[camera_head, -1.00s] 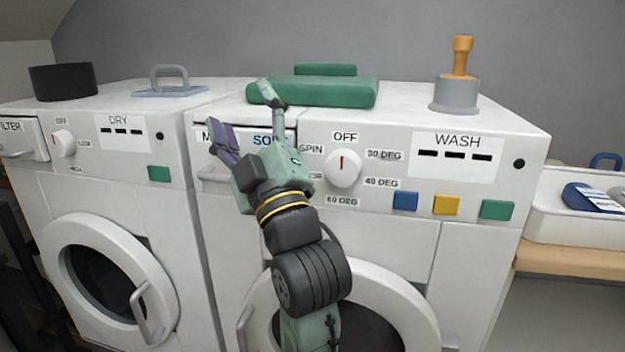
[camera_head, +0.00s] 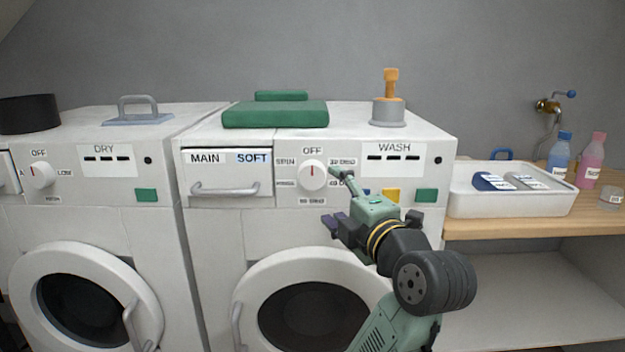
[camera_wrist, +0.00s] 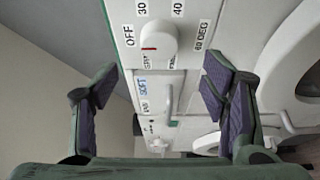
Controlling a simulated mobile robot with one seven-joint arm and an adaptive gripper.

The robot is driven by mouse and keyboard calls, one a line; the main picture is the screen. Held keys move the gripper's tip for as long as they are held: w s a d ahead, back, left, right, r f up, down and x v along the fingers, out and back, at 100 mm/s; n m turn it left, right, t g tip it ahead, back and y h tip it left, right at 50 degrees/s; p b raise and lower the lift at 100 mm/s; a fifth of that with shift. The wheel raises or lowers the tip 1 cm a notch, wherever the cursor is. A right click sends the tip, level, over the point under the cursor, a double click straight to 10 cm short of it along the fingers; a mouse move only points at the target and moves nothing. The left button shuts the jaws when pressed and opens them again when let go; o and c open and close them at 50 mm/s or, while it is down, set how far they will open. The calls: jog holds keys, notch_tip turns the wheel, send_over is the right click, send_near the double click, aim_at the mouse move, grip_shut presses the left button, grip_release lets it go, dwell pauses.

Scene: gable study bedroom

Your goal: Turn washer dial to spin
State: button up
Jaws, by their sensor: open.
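The washer dial (camera_head: 313,175) is a round white knob with a red mark on the front of the right machine, labelled WASH. Its red mark points up at OFF; the SPIN label (camera_head: 285,161) is at its upper left. My gripper (camera_head: 334,198) is open and empty, just right of and below the dial, with its fingers spread apart. In the wrist view the dial (camera_wrist: 158,40) shows ahead, above the gap between my open fingers (camera_wrist: 160,85). My gripper hides part of the degree labels and the blue button.
The detergent drawer with its handle (camera_head: 224,190) lies left of the dial. Yellow (camera_head: 391,195) and green (camera_head: 426,196) buttons are to the right. A white tray (camera_head: 512,203) is on the wooden counter.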

aim_at(315, 178)
jog(key=p+x, duration=0.2)
jog(key=x, duration=0.7)
jog(key=shift+w+a, duration=0.1)
jog(key=shift+w, duration=0.1)
jog(key=c, duration=1.1)
jog(key=shift+c, duration=0.2)
jog(key=shift+f+b, duration=0.15)
jog(key=shift+b, duration=0.15)
